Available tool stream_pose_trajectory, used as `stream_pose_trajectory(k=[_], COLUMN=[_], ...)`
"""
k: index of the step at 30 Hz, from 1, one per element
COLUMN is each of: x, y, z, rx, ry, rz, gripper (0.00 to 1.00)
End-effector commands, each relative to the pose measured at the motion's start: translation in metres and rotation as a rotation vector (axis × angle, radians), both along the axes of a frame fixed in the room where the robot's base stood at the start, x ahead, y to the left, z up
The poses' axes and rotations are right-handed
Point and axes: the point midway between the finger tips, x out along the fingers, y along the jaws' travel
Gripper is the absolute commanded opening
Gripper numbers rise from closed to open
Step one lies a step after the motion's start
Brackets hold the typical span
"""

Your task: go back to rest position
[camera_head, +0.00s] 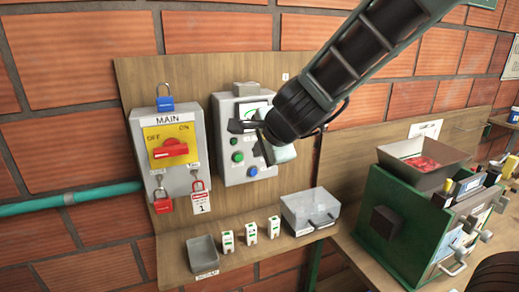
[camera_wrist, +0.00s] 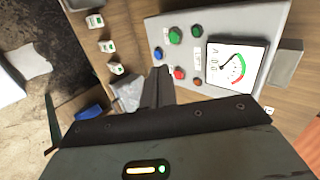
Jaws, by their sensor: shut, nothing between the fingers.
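My gripper (camera_head: 250,133) is in front of the grey control box (camera_head: 227,108) on the wooden board, at the end of my arm coming from the upper right. It is shut and holds nothing. In the wrist view the shut fingers (camera_wrist: 158,85) point toward the control box (camera_wrist: 275,22), beside its lower edge. The box carries a gauge (camera_wrist: 236,64) and green, blue and red buttons. I cannot tell whether the fingers touch the box.
Left of it is a MAIN switch box (camera_head: 172,145) with a red handle and padlocks. Below, a shelf holds a small grey tray (camera_head: 202,254), several small white-green blocks and a clear-lidded box (camera_head: 309,212). A green machine (camera_head: 400,215) with a hopper stands at right.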

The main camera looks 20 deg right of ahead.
Motion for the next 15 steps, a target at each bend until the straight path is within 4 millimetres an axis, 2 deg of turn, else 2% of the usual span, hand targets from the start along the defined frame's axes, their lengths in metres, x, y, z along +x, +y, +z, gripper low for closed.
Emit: stream_pose_trajectory(k=[11, 13, 15], x=[0.000, -0.004, -0.013], y=[0.001, 0.007, 0.023], z=[-0.001, -0.006, -0.018], rx=[-0.001, -0.012, -0.040], ry=[0.000, 0.003, 0.011], rz=[0.005, 0.044, 0.142], gripper=[0.00, 0.00, 0.00])
